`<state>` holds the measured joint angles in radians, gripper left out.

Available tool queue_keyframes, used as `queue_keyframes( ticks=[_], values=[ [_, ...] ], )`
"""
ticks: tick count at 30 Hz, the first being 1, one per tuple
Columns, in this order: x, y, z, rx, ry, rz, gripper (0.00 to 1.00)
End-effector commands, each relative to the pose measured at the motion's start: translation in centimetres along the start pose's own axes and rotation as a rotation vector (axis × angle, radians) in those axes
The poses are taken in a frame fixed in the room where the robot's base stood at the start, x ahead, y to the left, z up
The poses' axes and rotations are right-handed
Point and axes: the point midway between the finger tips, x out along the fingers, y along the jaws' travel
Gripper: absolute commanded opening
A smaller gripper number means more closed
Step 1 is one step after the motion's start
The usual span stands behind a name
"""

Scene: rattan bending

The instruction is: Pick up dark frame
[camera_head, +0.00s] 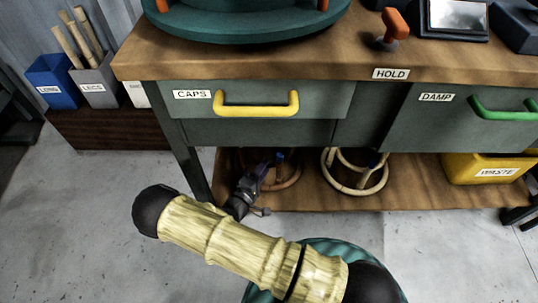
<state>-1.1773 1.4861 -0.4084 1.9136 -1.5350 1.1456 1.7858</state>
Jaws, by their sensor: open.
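The dark frame (290,183), a brown ring-shaped piece, stands on the low shelf under the bench. Its left part is hidden behind my gripper (266,173). My gripper is open and reaches in under the bench at the dark frame's left side. I cannot tell whether its fingers touch the frame or are around part of it. A small blue patch shows near the fingertips. A pale frame (357,190) with rings and uprights stands on the same shelf, to the right of the dark one.
The bench's yellow-handled CAPS drawer (190,107) hangs above the dark frame; a green-handled DAMP drawer (440,115) is at right. A bench leg (192,170) stands left of my gripper. A yellow WASTE bin (480,170) sits on the shelf (415,190) at right.

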Motion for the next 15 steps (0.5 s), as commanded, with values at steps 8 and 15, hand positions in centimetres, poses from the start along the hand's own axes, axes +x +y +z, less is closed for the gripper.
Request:
queue_keyframes(
  ticks=[8, 15],
  values=[
    [3.4, -0.2, -0.3, 0.002, -0.002, 0.0, 0.42],
    [3.7, 0.1, -0.4, 0.001, 0.002, 0.0, 0.42]
  ],
)
